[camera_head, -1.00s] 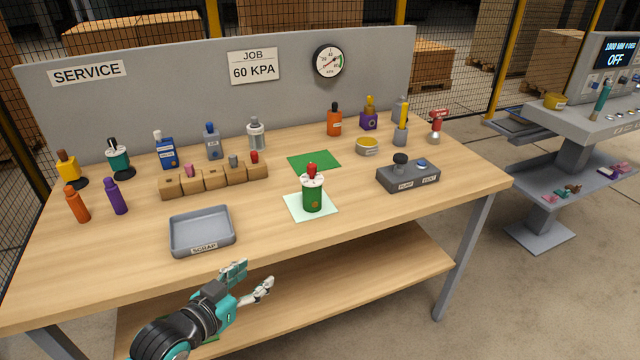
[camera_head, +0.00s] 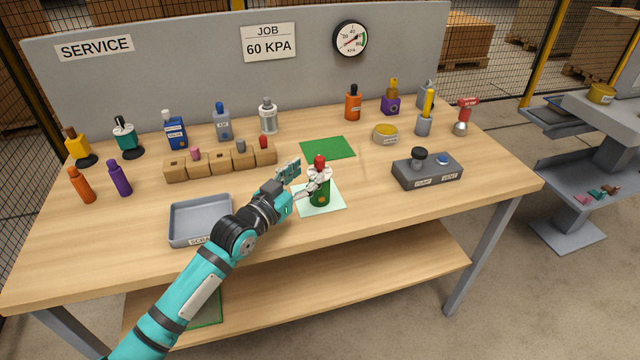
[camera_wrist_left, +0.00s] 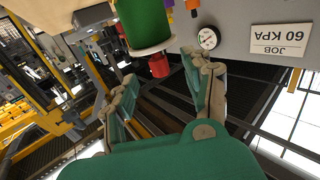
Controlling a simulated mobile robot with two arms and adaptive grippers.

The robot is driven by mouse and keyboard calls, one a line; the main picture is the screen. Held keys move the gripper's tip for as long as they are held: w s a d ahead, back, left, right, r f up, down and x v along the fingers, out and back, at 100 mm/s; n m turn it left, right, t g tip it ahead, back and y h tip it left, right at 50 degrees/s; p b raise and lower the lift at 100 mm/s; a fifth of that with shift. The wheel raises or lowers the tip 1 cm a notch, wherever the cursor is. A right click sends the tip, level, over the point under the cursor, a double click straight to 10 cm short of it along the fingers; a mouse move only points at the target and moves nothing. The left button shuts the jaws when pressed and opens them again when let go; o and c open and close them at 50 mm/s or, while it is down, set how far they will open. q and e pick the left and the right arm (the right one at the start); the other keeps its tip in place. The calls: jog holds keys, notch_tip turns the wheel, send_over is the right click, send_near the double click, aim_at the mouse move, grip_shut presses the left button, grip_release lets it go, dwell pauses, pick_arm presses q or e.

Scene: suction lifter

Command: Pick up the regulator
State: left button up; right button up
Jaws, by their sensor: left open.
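A green cylinder with a white collar and red knob, apparently the regulator (camera_head: 320,195), stands upright on a pale square mat (camera_head: 334,208) at the bench front. My left gripper (camera_head: 307,177) is open beside its upper left, with one finger overlapping the collar in the head view. In the left wrist view the picture is upside down: the green body (camera_wrist_left: 145,24) and its red knob (camera_wrist_left: 158,66) show beyond my open left gripper (camera_wrist_left: 165,85). The knob appears between the finger directions; I cannot tell whether a finger touches. My right gripper is not in view.
A grey scrap tray (camera_head: 174,232) lies left of the mat. A wooden block rack (camera_head: 205,173) and a green mat (camera_head: 327,148) are behind. A grey pump-and-vent box (camera_head: 428,172) stands right. Several bottles line the back. Front right bench is clear.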

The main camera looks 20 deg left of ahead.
aim_at(316, 166)
pick_arm(q)
jog(key=shift+w+r, duration=0.1)
jog(key=shift+w, duration=0.15)
jog(key=shift+w+d, duration=0.15)
jog(key=shift+w, duration=0.1)
jog(key=p+x, duration=0.1)
jog(key=x, duration=0.3)
jog(key=shift+w+d, duration=0.2)
jog(key=shift+w, duration=0.05)
grip_shut()
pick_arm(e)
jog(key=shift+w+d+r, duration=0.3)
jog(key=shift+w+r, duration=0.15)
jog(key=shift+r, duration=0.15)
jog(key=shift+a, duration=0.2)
